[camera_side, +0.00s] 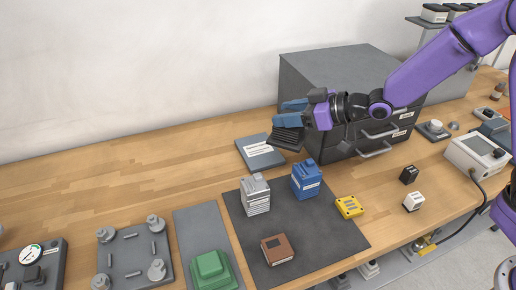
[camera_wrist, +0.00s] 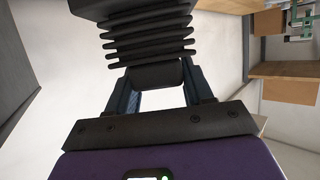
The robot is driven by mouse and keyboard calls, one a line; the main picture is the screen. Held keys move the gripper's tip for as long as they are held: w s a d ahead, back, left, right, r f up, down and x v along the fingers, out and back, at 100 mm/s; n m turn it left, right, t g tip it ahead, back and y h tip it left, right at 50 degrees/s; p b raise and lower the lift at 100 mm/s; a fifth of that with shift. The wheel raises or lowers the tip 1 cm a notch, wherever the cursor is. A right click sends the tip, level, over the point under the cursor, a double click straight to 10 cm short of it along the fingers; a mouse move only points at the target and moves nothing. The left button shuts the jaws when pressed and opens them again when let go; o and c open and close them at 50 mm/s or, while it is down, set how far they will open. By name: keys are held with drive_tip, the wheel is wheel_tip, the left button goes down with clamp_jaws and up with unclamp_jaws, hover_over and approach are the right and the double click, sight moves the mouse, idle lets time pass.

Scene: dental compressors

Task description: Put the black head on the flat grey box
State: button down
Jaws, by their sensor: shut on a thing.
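The black head (camera_side: 287,137), a ribbed dark block, is held in my gripper (camera_side: 292,113) above the bench. In the wrist view the black head (camera_wrist: 145,40) shows its stacked fins beyond the two blue fingers of my gripper (camera_wrist: 158,90), which are shut on its narrow end. The flat grey box (camera_side: 260,152) lies on the wooden bench with a white label on its top. The head is in the air near the box's upper right side in the side view; the exact height gap cannot be told.
A dark mat (camera_side: 318,238) bears a silver finned head (camera_side: 256,195), a blue finned head (camera_side: 306,179) and a brown block (camera_side: 277,249). A yellow block (camera_side: 349,207) is at its right edge. A grey drawer cabinet (camera_side: 330,68) stands behind my gripper. The bench left of the box is clear.

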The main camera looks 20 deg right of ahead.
drive_tip(key=shift+w+d, duration=0.1)
drive_tip(key=shift+w, duration=0.35)
drive_tip(key=shift+w+a+f, duration=1)
drive_tip(key=shift+w+f, duration=1)
drive_tip(key=shift+f, duration=0.1)
drive_tip(key=shift+w+a+f, duration=0.95)
drive_tip(key=shift+w+f, duration=1.05)
drive_tip(key=shift+f, duration=0.15)
drive_tip(key=shift+w+a+f, duration=1)
drive_tip(key=shift+w+f, duration=1)
drive_tip(key=shift+f, duration=0.1)
drive_tip(key=shift+f, duration=0.1)
drive_tip(key=shift+c, duration=2.2)
unclamp_jaws()
drive_tip(key=shift+f, duration=0.15)
